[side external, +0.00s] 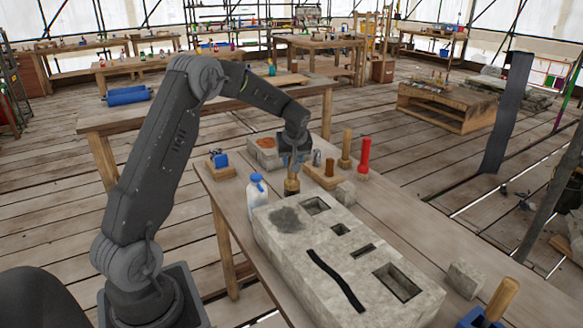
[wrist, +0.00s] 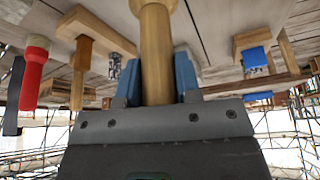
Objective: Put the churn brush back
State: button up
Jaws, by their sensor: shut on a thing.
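My gripper (side external: 291,160) is shut on the tan wooden handle of a tool, which I take to be the churn brush (side external: 291,186). In the wrist view the handle (wrist: 157,50) stands between the two blue fingers (wrist: 157,85). In the side view the tool hangs roughly upright by the far end of the pale stone block (side external: 325,235). Its lower end is partly hidden behind the block, so I cannot tell whether it touches anything. The block has several rectangular pockets, a dark grey patch and a black strip on top.
A wooden board (side external: 324,177), a wooden-handled tool (side external: 346,150) and a red-handled tool (side external: 363,156) stand right of my gripper. A white bottle with a blue cap (side external: 257,192) and a blue item on wood (side external: 218,159) are left. A small stone (side external: 465,279) sits front right.

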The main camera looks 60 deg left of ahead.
jog(key=shift+f, duration=1.7)
jog(key=o, duration=1)
jog(key=v, duration=1.2)
jog(key=s+d+r+m+t+h, duration=0.1)
jog(key=s+d+r+m, duration=0.25)
jog(key=d, duration=0.35)
jog(key=s+d+r+m+t, duration=0.1)
jog(key=s+d+r+m, duration=0.1)
jog(key=s+d+r, duration=0.4)
jog(key=s+d+f+m+h, duration=0.1)
jog(key=s+d+m, duration=0.2)
jog(key=s+d, duration=0.1)
jog(key=s+d+f+m+t+h, duration=0.1)
jog(key=s+d+m, duration=0.2)
jog(key=s+d, duration=0.2)
jog(key=s+d+f+m+t+h, duration=0.1)
jog(key=s+d+m, duration=0.2)
jog(key=s, duration=0.3)
jog(key=shift+s+d+f, duration=0.1)
jog(key=shift+s+d, duration=0.1)
jog(key=shift+d, duration=0.25)
jog(key=shift+s+d+f, duration=0.1)
jog(key=shift+s+d, duration=0.1)
jog(key=shift+d, duration=0.2)
